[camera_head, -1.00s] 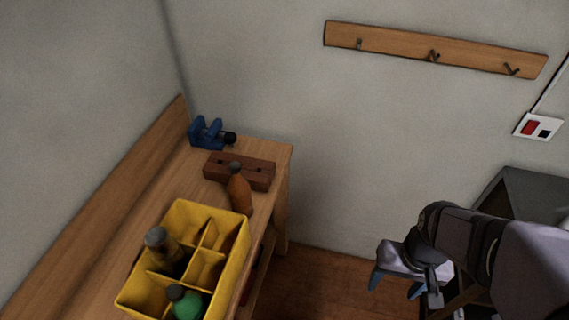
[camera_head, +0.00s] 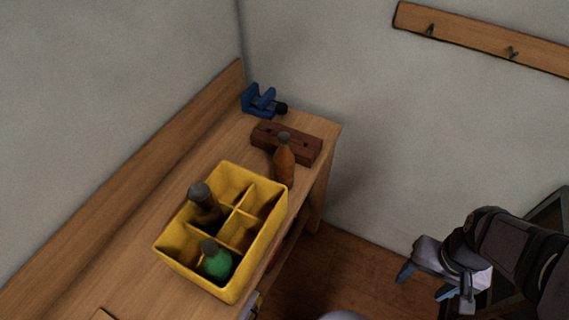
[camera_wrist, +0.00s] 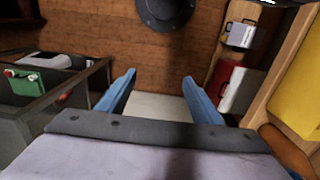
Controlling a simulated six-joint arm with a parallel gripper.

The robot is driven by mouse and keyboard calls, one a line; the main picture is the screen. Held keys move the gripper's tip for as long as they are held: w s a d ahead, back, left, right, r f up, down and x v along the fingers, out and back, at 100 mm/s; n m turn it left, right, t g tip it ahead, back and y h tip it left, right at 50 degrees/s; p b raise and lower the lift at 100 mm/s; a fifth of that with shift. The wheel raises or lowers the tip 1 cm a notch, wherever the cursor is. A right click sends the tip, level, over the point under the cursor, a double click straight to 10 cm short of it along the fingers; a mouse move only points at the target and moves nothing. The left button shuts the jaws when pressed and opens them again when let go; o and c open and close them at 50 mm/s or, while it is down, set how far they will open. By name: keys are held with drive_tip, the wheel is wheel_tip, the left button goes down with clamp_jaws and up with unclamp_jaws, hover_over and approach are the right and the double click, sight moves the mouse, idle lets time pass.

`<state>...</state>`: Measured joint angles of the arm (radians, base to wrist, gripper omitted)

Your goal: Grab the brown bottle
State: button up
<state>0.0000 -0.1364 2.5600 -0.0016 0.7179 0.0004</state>
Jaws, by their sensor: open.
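An orange-brown bottle (camera_head: 284,163) with a grey cap stands upright on the wooden bench, just behind the yellow crate's right corner. A darker bottle (camera_head: 206,207), blackish-brown with a grey cap, stands in a left compartment of the crate. My gripper (camera_head: 425,282) is open and empty, over the floor well to the right of the bench. In the wrist view its two blue fingers (camera_wrist: 160,98) are spread apart, with floor beyond them. An orange-brown shape at that view's lower right edge may be the standing bottle.
The yellow crate (camera_head: 262,259) also holds a green bottle (camera_head: 216,262); it shows in the wrist view (camera_wrist: 301,95). A dark red-brown block (camera_head: 303,148) lies behind the orange-brown bottle. A blue clamp (camera_head: 259,102) sits in the back corner. Walls close off the left and back.

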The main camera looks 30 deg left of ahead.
idle(0.3)
drive_tip(key=c, duration=0.4)
drive_tip(key=shift+o, duration=0.2)
drive_tip(key=shift+w, duration=0.1)
